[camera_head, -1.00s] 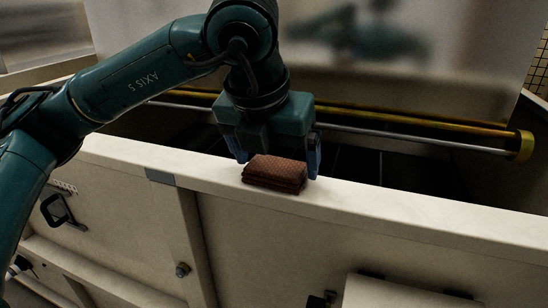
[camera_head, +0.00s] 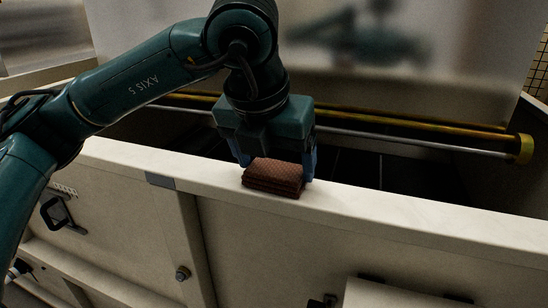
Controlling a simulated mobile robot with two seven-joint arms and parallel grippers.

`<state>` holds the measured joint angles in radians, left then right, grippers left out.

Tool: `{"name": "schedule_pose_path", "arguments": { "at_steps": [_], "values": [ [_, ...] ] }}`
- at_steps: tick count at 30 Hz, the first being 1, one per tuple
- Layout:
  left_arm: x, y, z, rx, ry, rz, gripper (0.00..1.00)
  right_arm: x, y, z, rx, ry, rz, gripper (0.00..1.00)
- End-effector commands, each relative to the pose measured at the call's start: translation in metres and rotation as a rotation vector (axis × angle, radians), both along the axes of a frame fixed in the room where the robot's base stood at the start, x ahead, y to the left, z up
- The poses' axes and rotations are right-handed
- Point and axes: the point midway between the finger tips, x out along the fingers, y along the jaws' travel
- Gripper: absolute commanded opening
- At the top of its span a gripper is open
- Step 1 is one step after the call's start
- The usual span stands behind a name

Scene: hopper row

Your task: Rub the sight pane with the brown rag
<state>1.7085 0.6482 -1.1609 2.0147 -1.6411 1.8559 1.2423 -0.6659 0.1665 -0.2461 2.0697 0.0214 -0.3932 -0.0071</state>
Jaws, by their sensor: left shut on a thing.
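The brown rag (camera_head: 273,177) is a folded, quilted pad on the pale top ledge of the hopper front (camera_head: 400,208). My left gripper (camera_head: 277,166) points down over it, one blue finger at each end of the rag, and is shut on it. The rag still appears to rest on the ledge or just at its surface. Behind the gripper stands a large greyish, blurry reflective panel (camera_head: 460,60), which may be the sight pane; I cannot tell for sure. My right gripper is not in view.
A yellow rail and a grey rod (camera_head: 420,143) run across behind the ledge, with a yellow end cap (camera_head: 520,148) at right. A dark open hopper lies below them. The front has a black latch (camera_head: 60,212), a knob (camera_head: 182,273) and a pale box (camera_head: 400,293).

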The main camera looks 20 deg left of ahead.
Motion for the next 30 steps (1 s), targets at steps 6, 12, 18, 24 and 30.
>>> {"name": "schedule_pose_path", "arguments": {
  "at_steps": [6,12,18,24,30],
  "values": [
    [0.000,0.000,0.018,0.000,-0.002,0.000,0.55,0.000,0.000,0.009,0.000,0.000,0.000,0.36],
    [0.000,0.000,0.035,-0.002,-0.003,-0.001,0.55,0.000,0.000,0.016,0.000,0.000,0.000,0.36],
    [0.000,0.000,0.050,-0.001,-0.002,-0.001,0.55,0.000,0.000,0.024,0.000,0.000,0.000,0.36],
    [0.000,0.000,0.059,-0.001,-0.002,-0.001,0.55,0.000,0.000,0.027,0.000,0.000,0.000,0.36],
    [0.000,0.000,0.059,-0.001,-0.002,-0.001,0.55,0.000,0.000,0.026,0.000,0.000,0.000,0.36]
  ]
}}
